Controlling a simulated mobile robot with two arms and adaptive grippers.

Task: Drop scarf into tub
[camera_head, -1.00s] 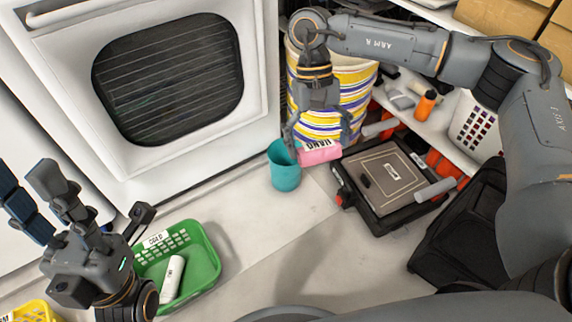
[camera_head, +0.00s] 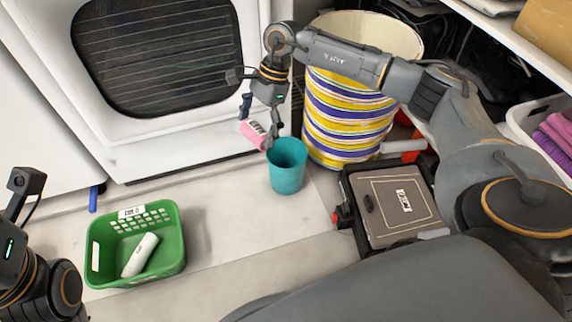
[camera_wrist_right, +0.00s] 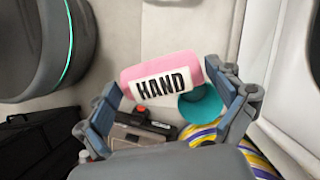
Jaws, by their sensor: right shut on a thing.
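My right gripper (camera_head: 259,122) is shut on a pink bottle (camera_head: 253,134) with a white label reading HAND. The bottle also shows between the fingers in the wrist view (camera_wrist_right: 162,82). In the head view it appears just up and left of a teal cup (camera_head: 287,172). A large open tub (camera_head: 350,110) with yellow, white and blue stripes stands right of the gripper. Folded purple-pink cloth (camera_head: 557,135) lies in a white basket at the right edge; I cannot tell if it is the scarf. My left gripper (camera_head: 10,245) is partly cut off at the left edge, its fingers hidden.
A green basket (camera_head: 165,262) holding a white bottle (camera_head: 140,255) sits on the floor at left. A black and grey case (camera_head: 385,205) lies in front of the tub. A white appliance (camera_head: 195,140) stands behind the cup. Floor between basket and case is clear.

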